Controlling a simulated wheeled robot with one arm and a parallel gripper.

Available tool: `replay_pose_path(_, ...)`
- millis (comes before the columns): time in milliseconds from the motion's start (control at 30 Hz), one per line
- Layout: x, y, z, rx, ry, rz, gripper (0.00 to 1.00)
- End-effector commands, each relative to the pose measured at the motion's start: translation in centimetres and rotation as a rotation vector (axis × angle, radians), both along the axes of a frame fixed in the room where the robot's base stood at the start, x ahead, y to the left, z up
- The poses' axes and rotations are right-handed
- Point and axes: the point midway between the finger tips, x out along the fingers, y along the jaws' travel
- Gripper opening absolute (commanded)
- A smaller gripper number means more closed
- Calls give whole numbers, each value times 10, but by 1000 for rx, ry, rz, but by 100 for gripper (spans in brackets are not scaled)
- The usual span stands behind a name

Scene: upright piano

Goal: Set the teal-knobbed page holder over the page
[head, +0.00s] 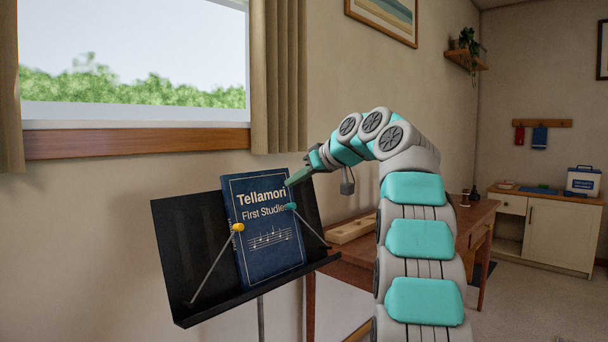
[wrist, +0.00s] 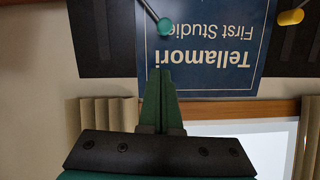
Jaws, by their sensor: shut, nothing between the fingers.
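The teal-knobbed page holder (head: 290,206) is a thin rod rising from the stand's lower right, its knob at the right edge of the blue book (head: 268,240). My gripper (head: 289,182) is shut and empty by the book's upper right corner, just above the knob. Its green fingertips (wrist: 160,72) also show apart from the knob. The yellow-knobbed holder (head: 238,227) leans over the book's left edge.
The black music stand (head: 180,240) carries the book, with a lip along its bottom. A wooden desk (head: 357,262) with a tray (head: 352,229) stands behind to the right. The window sill (head: 140,143) and curtain (head: 278,80) are behind and above the stand.

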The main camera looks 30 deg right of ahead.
Motion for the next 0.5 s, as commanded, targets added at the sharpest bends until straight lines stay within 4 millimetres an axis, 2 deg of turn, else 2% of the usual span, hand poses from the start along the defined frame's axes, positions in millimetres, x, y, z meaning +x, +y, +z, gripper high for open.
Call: replay_pose_path(500,-9,0,-28,-1,0,0,0)
